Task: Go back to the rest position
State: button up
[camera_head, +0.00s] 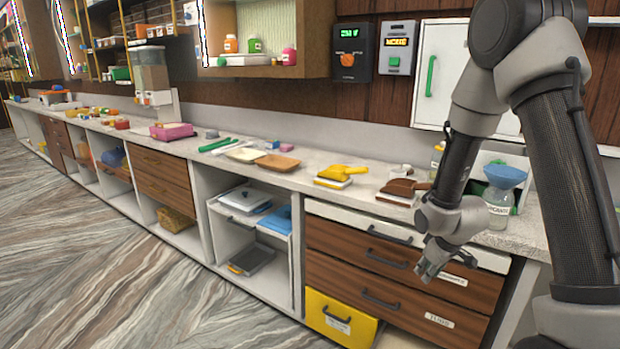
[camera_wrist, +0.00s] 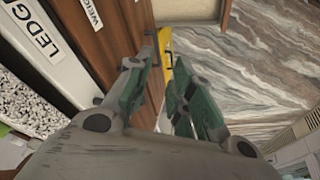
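My gripper (camera_head: 430,272) hangs in front of the drawer unit at the right, pointing down, apart from the drawer fronts as far as I can tell. In the wrist view my gripper (camera_wrist: 160,72) shows two fingers with green pads and a gap between them. Nothing shows between the pads. The brown drawer front (camera_head: 345,247) is behind and left of it. The wrist view shows the white drawer front (camera_wrist: 62,62) with a label reading "LEDGER", left of the fingers. My arm spans the right side of the head view.
The counter (camera_head: 225,175) carries a brown spatula-like tool (camera_head: 403,187), a yellow scoop (camera_head: 341,172), trays and a pink box (camera_head: 171,131). A jar with a blue funnel (camera_head: 504,178) stands near my arm. A yellow drawer (camera_head: 340,320) sits at the bottom. The floor (camera_head: 90,260) in front is clear.

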jog(key=s+d+r+m, duration=0.1)
jog(key=s+r, duration=0.1)
jog(key=r, duration=0.5)
jog(key=s+d+r+m, duration=0.1)
jog(key=s+r, duration=0.2)
jog(key=r, duration=0.4)
jog(key=s+d+r+m, duration=0.1)
jog(key=s+r+m, duration=0.1)
jog(key=s+r, duration=0.5)
jog(key=s+r+m, duration=0.2)
jog(key=s+r, duration=0.6)
jog(key=s, duration=0.6)
jog(key=shift+s+d+r+m, duration=0.15)
jog(key=shift+s+d+m, duration=0.15)
jog(key=shift+d, duration=0.1)
